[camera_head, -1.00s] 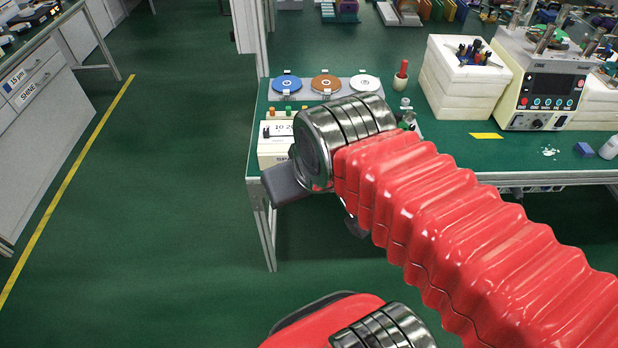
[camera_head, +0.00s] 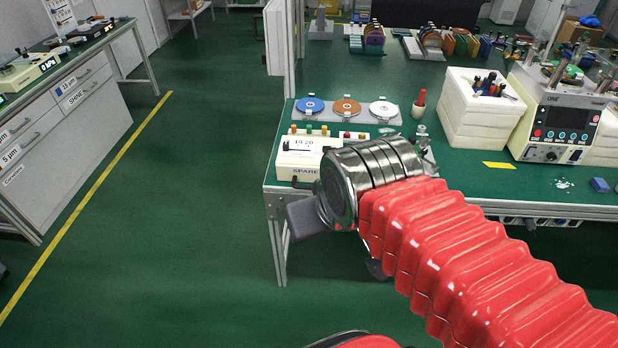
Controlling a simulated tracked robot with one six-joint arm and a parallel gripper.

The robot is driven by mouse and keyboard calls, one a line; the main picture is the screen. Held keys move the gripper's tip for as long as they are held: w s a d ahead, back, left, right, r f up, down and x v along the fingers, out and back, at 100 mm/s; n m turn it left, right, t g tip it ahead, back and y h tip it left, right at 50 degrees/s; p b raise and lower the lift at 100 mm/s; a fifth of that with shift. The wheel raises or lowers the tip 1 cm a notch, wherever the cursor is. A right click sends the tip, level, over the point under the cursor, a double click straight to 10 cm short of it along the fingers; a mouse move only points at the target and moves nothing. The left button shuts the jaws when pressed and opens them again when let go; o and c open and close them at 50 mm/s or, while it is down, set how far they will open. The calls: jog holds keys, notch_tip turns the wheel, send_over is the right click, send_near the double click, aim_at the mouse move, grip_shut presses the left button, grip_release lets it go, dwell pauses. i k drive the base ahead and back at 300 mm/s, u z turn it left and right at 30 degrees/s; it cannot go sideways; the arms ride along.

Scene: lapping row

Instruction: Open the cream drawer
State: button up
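A small cream drawer unit (camera_head: 298,158) stands near the left front corner of the green bench top. Its front has a "10-20" label above and a "SPARE" label below. Dark handle pieces show at its left side, and the right part is hidden behind my wrist. I cannot tell whether a drawer in it is out at all. My gripper (camera_head: 308,218) shows as dark grey parts below and in front of the unit, apart from it in the picture. My wrist hides most of the gripper, so its opening does not show.
The green bench (camera_head: 480,190) carries a tray with blue, brown and white discs (camera_head: 347,107), a white block stack (camera_head: 480,110) and a cream machine (camera_head: 555,125). A white drawer cabinet (camera_head: 85,130) stands at the left. Green floor (camera_head: 185,220) between them is clear.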

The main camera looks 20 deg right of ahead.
aim_at(292, 173)
jog(key=z, duration=0.45)
jog(key=i, duration=1)
jog(key=z, duration=1.3)
jog(key=k, duration=0.65)
